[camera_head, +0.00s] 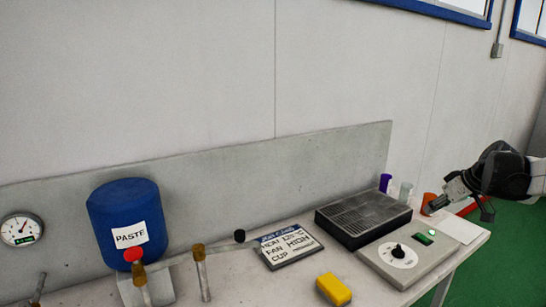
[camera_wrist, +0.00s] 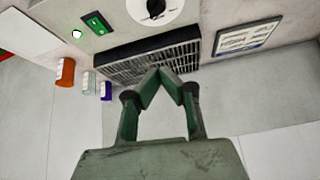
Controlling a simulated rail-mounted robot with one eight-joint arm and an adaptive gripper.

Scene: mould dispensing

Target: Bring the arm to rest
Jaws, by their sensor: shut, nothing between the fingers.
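My gripper (camera_head: 488,214) is off the right end of the bench in the head view, at about the height of the cups. In the wrist view my gripper (camera_wrist: 159,72) has its fingertips together with nothing between them. Its tips overlap the picture of the dark grille (camera_wrist: 125,67), but the head view shows it well to the right of that grille (camera_head: 362,212).
An orange cup (camera_head: 429,202), a pale cup (camera_head: 405,192) and a purple cup (camera_head: 385,182) stand near the bench's back right. A dial panel (camera_head: 408,258), yellow block (camera_head: 333,289), job card (camera_head: 289,246) and blue PASTE tank (camera_head: 125,215) are on the bench. Green floor (camera_head: 505,265) lies beyond.

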